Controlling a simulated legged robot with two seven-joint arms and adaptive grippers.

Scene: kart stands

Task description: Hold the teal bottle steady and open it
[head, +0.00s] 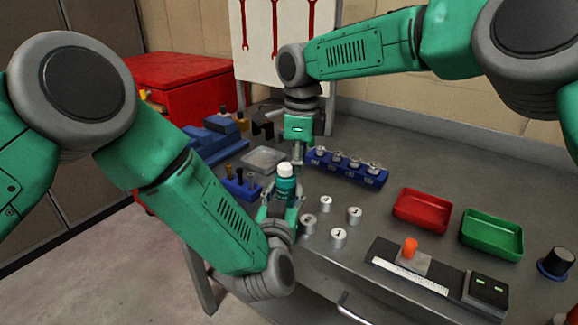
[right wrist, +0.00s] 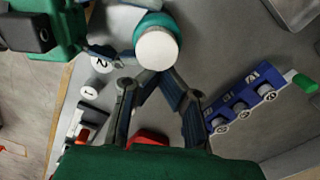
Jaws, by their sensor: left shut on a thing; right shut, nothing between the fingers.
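The teal bottle (head: 286,184) stands upright with its white cap (head: 285,169) on. My left gripper (head: 283,203) is shut around the bottle's body, below the cap. My right gripper (head: 297,163) points down just behind and to the right of the cap, shut and empty. In the right wrist view, the white cap (right wrist: 156,49) lies just beyond the closed fingertips of my right gripper (right wrist: 157,76), and teal body shows behind it. The cap and these fingertips look very near each other; I cannot tell whether they touch. The bottle's lower part is hidden by my left gripper.
Several numbered silver cylinders (head: 338,238) stand right of the bottle. A blue rack (head: 345,170) with silver pieces lies behind them. A red tray (head: 421,210) and green tray (head: 491,235) are farther right. A grey dish (head: 263,160) is behind left. The front table edge is near.

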